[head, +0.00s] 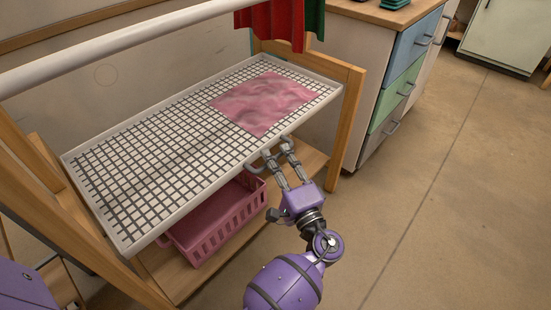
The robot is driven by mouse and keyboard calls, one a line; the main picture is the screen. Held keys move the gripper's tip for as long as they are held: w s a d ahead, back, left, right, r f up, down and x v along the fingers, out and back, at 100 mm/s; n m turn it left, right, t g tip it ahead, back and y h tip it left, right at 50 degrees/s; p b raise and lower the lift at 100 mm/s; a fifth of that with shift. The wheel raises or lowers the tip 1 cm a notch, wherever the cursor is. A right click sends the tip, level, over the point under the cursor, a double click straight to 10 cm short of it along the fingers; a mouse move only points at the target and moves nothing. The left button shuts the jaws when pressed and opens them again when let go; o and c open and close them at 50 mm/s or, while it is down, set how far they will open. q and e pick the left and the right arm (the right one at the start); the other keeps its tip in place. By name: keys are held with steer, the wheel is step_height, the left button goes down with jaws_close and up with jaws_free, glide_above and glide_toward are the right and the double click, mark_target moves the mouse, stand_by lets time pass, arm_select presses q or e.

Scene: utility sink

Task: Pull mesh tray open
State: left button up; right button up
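The mesh tray (130,240) is a wide white-rimmed tray with a dark grid, set in a wooden rack. A pink cloth lies flat on its far right part. A small grey handle (254,170) shows at the tray's front edge, partly hidden by my gripper.
The pink cloth (262,101) rests on the mesh. A pink basket (222,218) stands on the wooden shelf below. A white rail (120,42) crosses above, with red (270,22) and green cloths hanging. A drawer cabinet (398,95) stands right. Floor at the right is clear.

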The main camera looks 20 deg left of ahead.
arm_select(q)
steer(key=shift+w+a+r, duration=0.1)
steer(key=shift+w+a, duration=0.3)
steer(key=shift+w, duration=0.05)
jaws_close()
